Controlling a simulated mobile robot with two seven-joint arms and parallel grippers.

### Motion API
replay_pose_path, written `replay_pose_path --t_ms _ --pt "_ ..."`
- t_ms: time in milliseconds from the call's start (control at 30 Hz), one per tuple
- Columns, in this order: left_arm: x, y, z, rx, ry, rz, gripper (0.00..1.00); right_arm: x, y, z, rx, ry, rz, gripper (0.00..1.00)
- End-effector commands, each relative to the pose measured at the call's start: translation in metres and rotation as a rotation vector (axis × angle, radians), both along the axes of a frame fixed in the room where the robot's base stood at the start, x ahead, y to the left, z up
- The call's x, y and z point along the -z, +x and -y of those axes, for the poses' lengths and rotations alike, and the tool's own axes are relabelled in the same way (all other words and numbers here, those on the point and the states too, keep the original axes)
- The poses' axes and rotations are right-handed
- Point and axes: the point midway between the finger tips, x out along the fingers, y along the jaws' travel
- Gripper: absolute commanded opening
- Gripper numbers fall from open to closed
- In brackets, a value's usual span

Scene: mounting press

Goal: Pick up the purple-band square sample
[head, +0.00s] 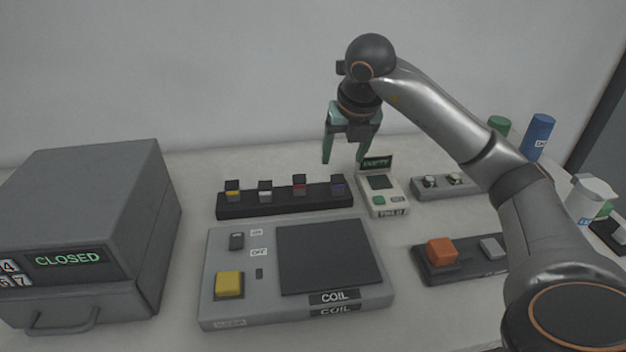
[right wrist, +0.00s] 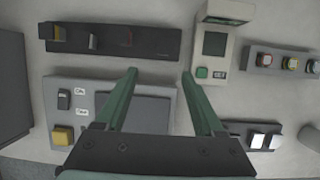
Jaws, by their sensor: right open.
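The purple-band square sample (head: 338,186) stands at the right end of a black rack (head: 270,207) in the head view. It is a small dark block with a purple band. Three like samples stand to its left, with yellow (head: 232,191), white (head: 265,191) and red (head: 299,185) bands. In the right wrist view the rack (right wrist: 110,42) lies beyond the fingers, and I cannot make out the purple band there. My right gripper (head: 342,161) is open and empty, pointing down above the rack's right end; it also shows in the right wrist view (right wrist: 160,72). My left gripper is not in view.
A small device with a screen (head: 392,199) stands right of the rack. A grey COIL panel (head: 300,222) lies in front. A grey CLOSED box (head: 90,220) stands left. A block with an orange button (head: 441,251) and blue and green cylinders (head: 537,136) are right.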

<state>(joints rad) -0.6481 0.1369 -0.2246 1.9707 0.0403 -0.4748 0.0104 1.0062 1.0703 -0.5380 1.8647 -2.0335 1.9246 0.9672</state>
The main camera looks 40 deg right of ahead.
Motion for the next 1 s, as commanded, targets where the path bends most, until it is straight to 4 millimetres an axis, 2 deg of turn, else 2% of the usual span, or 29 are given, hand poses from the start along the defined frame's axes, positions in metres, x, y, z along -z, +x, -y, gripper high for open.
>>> replay_pose_path --t_ms 67,167,400,733,1000 --pt "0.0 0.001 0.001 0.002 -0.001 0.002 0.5 -0.006 -0.002 0.011 0.04 -0.03 0.005 0.7" --pt "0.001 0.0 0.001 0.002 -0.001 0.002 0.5 -0.001 -0.002 0.017 0.056 -0.042 0.004 0.7" --pt "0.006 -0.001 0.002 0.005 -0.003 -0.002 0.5 0.04 0.012 0.024 0.053 -0.041 0.0 0.7" --pt "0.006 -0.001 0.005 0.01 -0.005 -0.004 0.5 0.069 0.022 0.027 0.05 -0.04 0.003 0.7" --pt "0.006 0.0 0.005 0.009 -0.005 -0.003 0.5 0.105 0.034 0.03 0.052 -0.039 0.002 0.7"
